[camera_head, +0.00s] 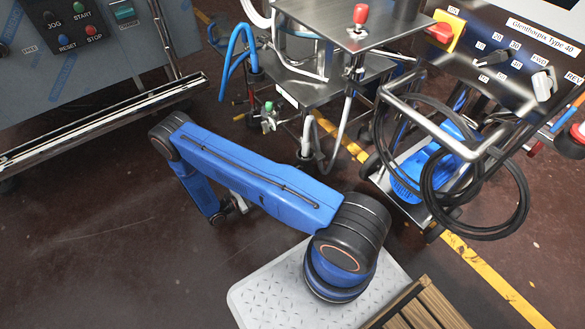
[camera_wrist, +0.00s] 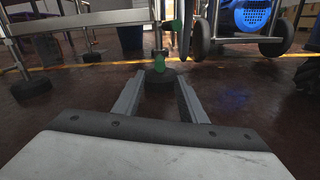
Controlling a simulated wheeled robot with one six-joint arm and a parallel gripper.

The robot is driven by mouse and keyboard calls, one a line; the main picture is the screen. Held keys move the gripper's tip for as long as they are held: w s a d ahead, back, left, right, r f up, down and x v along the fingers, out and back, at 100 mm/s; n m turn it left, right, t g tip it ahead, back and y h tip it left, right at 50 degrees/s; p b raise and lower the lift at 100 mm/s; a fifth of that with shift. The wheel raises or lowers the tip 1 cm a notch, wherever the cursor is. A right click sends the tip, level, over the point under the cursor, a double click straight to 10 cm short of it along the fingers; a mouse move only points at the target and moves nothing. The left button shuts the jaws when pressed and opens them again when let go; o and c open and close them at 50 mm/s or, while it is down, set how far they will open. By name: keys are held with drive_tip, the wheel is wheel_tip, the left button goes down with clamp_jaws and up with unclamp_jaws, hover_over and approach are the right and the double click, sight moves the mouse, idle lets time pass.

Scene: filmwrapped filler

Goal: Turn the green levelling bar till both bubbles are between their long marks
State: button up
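My gripper (camera_wrist: 161,88) is open and empty in the wrist view, its two grey fingers well apart. In the head view its end (camera_head: 238,203) shows small beyond my blue arm, low over the dark floor. A small green part (camera_wrist: 158,60) stands on a dark round foot between and beyond the fingertips, apart from them. Green also shows low on the steel machine in the head view (camera_head: 268,107). I cannot tell whether either is the levelling bar. No bubbles or long marks can be made out.
A steel-topped machine (camera_head: 340,22) with a red knob stands beyond my arm. A trolley with coiled black hose (camera_head: 520,205) and a blue perforated unit (camera_wrist: 252,14) is to the right. A grey control cabinet (camera_head: 100,70) is at left. The dark floor between is clear.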

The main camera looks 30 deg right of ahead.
drive_tip(key=d, duration=1.7)
drive_tip(key=shift+w+d+f, duration=0.2)
drive_tip(key=shift+w+d, duration=0.05)
drive_tip(key=shift+c, duration=0.7)
clamp_jaws()
